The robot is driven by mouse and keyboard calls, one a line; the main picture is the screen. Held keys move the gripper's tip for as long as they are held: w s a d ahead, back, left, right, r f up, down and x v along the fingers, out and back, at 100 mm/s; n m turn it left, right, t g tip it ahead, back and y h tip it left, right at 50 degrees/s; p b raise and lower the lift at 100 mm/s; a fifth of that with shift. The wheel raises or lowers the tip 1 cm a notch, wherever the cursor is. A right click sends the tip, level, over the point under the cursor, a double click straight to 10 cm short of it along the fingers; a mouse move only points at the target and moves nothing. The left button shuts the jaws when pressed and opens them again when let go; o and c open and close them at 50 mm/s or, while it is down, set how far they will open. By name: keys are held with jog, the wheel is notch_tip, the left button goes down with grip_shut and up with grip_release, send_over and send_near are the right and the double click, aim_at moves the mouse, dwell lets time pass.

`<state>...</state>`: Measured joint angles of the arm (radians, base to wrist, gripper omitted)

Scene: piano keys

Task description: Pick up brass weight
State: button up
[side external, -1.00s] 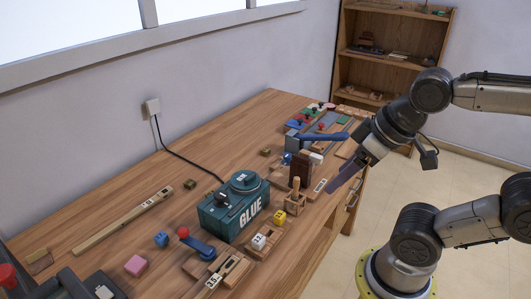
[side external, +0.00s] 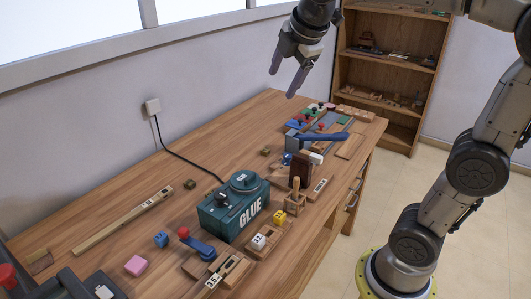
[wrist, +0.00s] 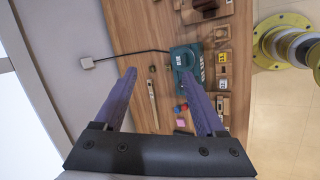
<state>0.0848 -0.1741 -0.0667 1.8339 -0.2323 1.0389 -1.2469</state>
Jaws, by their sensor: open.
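Two small dark brass-coloured blocks lie on the table: one (side external: 190,184) left of the glue box, and one (side external: 265,152) farther back, behind the glue box. I cannot tell for sure which is the brass weight. In the wrist view a small dark block (wrist: 152,69) shows between the fingertips, well below them. My gripper (side external: 283,84) is open and empty, high above the back of the table. Its two purple fingers also show spread apart in the wrist view (wrist: 159,75).
The green glue box (side external: 233,208) stands mid-table with a black cable running to the wall. A wooden rail (side external: 122,220) lies at left. A blue block (side external: 161,240), pink block (side external: 136,266) and yellow block (side external: 279,217) lie nearby. The back-left tabletop is mostly clear.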

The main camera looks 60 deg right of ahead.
jog(key=w+d+f+n+g+h, duration=0.1)
jog(key=w+d+n, duration=0.15)
jog(key=w, duration=0.25)
jog(key=w+d+f+n, duration=0.1)
jog(key=w+d, duration=0.2)
jog(key=w, duration=0.2)
jog(key=g, duration=0.5)
send_over(266, 149)
jog(key=a, duration=0.3)
jog(key=shift+n+h, duration=0.3)
jog(key=shift+n, duration=0.15)
jog(key=f, duration=3)
jog(key=shift+d+f, duration=0.25)
jog(key=shift+f, duration=0.1)
jog(key=shift+a+x, duration=0.15)
jog(key=shift+x, duration=1.45)
jog(key=shift+a+x, duration=0.2)
jog(key=shift+x, duration=1.35)
jog(key=shift+f, duration=0.15)
grip_shut()
